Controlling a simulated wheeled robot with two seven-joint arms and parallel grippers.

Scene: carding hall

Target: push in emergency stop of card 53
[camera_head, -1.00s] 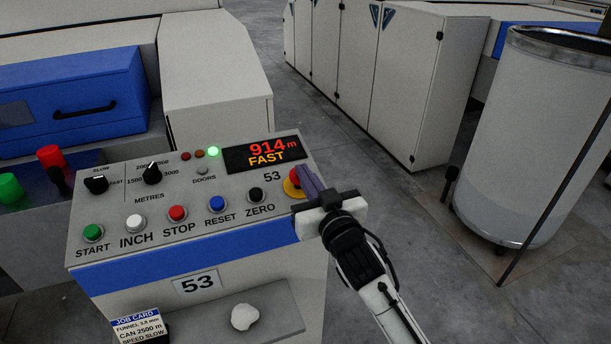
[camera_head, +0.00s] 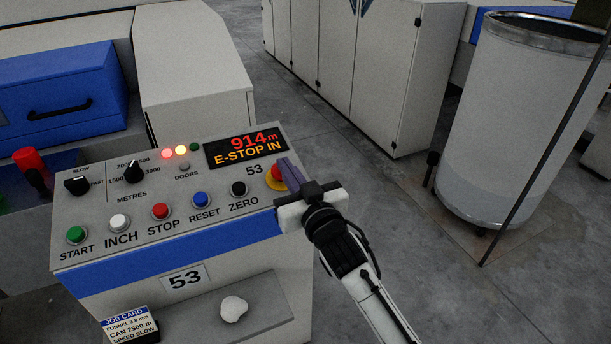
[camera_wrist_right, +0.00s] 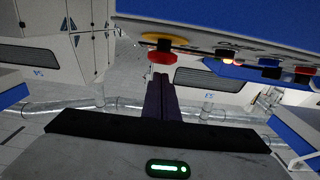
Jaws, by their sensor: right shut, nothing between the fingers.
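The control panel of card 53 (camera_head: 135,208) carries a display (camera_head: 245,147) reading "914 m" and "E-STOP IN". The emergency stop (camera_head: 275,171), a red button on a yellow ring, is at the panel's right end, partly hidden behind my right gripper (camera_head: 290,172). It also shows in the right wrist view (camera_wrist_right: 162,57), just beyond the fingertips. My right gripper is shut and empty, its purple fingers at the button; I cannot tell whether they touch it. A red and an amber lamp are lit; the green lamp is dark. My left gripper is not in view.
START, INCH, STOP, RESET (camera_head: 201,200) and ZERO buttons line the panel's front. A shelf below holds a white lump (camera_head: 233,309) and a job card (camera_head: 128,325). A large can (camera_head: 520,120) stands at the right, with open floor between it and the panel.

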